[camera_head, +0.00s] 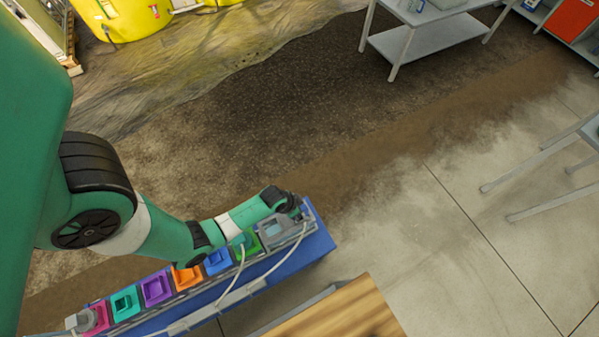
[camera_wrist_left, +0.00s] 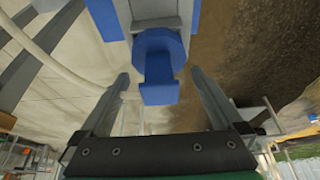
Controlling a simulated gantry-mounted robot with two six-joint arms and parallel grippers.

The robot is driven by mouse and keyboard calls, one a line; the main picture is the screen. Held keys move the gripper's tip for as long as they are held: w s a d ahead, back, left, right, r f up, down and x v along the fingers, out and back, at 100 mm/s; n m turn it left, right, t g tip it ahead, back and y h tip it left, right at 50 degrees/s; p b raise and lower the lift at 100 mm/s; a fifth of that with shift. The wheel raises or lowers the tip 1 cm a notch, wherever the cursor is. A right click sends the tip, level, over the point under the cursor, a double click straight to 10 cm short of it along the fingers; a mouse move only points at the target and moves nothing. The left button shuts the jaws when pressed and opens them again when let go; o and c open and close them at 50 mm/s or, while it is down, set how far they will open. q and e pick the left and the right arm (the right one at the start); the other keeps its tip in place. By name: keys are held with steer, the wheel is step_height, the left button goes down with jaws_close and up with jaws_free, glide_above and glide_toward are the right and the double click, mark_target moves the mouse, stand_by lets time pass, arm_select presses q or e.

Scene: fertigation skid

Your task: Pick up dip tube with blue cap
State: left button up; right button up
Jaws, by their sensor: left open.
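In the left wrist view a blue round cap with a blue tab (camera_wrist_left: 158,62) shows between the two fingers of my left gripper (camera_wrist_left: 160,78). The fingers are open and apart from it, one on each side. I cannot see a tube below the cap. In the head view my left gripper (camera_head: 292,203) is at the right end of a long blue rack (camera_head: 318,243), close to a grey block (camera_head: 273,231). The arm hides part of the rack there, and I cannot make out the blue cap at the fingers. My right gripper does not show.
Coloured square pieces, including pink (camera_head: 96,318), purple (camera_head: 156,288) and orange (camera_head: 186,276), line the rack. White hose (camera_head: 236,297) runs along its front. A wooden top (camera_head: 340,312) is in front. A grey table (camera_head: 425,40) stands far back; the floor between is clear.

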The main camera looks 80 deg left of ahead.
arm_select(q)
steer(key=shift+x, duration=1.15)
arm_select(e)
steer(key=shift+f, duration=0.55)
